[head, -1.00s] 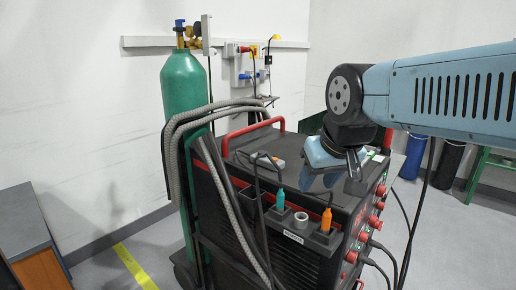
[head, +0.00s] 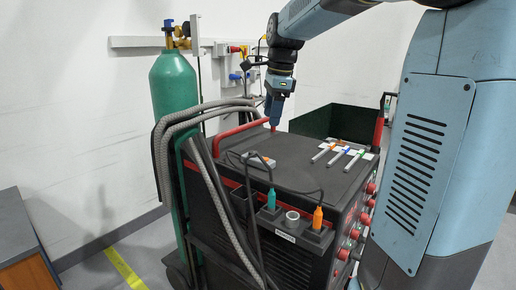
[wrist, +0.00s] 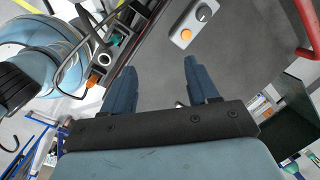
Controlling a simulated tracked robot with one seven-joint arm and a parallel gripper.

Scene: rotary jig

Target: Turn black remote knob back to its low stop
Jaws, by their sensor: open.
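The remote (wrist: 195,23) is a light grey box with rounded ends lying on the machine's dark top. In the wrist view it carries an orange knob (wrist: 186,35) and a black knob (wrist: 204,14) with a light rim. In the head view the remote (head: 262,160) is small, and its knobs are hard to tell apart. My gripper (wrist: 160,65) is open, with nothing between its dark blue fingers. The remote lies beyond the fingertips, toward the upper edge of the wrist view. In the head view my gripper (head: 275,123) points down beside the red handle, behind the remote.
A red handle (head: 228,136) rises at the top's rear. Several pens (head: 340,155) lie at the right, before a dark green bin (head: 345,125). Teal (head: 271,199) and orange (head: 317,217) connectors stand at the front edge. Grey hoses and a green cylinder (head: 175,100) flank the left.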

